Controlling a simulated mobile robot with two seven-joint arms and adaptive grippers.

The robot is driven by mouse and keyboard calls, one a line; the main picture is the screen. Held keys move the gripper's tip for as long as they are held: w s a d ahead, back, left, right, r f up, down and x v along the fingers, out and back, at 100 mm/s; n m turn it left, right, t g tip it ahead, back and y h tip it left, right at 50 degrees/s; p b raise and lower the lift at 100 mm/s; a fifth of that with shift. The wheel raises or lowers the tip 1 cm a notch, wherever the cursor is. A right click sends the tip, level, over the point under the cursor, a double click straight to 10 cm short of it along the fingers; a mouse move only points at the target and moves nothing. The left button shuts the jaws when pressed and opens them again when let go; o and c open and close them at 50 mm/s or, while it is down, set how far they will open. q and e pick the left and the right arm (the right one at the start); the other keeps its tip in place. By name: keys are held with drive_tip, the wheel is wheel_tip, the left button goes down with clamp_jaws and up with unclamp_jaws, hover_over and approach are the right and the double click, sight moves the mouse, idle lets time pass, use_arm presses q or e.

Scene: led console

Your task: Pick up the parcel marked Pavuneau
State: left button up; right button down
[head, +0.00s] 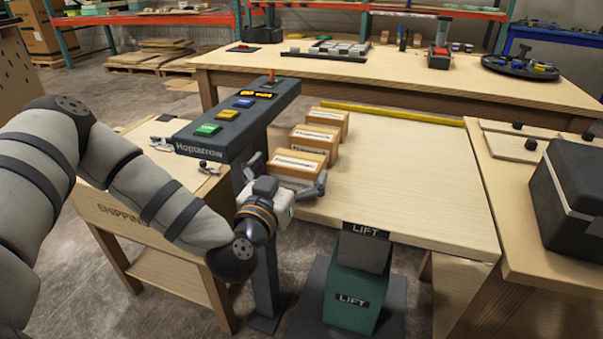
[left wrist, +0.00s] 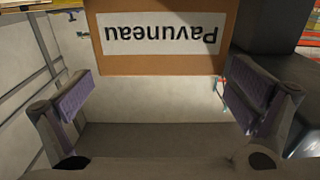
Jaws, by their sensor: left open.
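The parcel marked Pavuneau (left wrist: 160,62) shows in the left wrist view, its white label upside down, at the top of the picture. It appears to be the nearest of three brown parcels in the head view (head: 298,162), though its label is hard to read there. My left gripper (head: 287,175) is at the near side of this parcel, its fingers spread to either side. In the left wrist view the open purple-padded fingers (left wrist: 163,90) have a gap between them, and the parcel lies ahead of them, not gripped. My right gripper is not in view.
Two more parcels stand behind, a middle one (head: 314,139) and a far one (head: 326,119). A dark button console (head: 232,118) stands close on the left. The pale tabletop (head: 420,180) right of the parcels is clear. A green lift pedestal (head: 352,292) stands in front.

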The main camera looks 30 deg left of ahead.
sight(297, 159)
use_arm(q)
drive_tip(key=x, duration=0.4)
drive_tip(key=shift+w+f, duration=0.15)
drive_tip(key=shift+f, duration=0.05)
drive_tip(key=shift+r, duration=0.1)
drive_tip(key=c, duration=1.2)
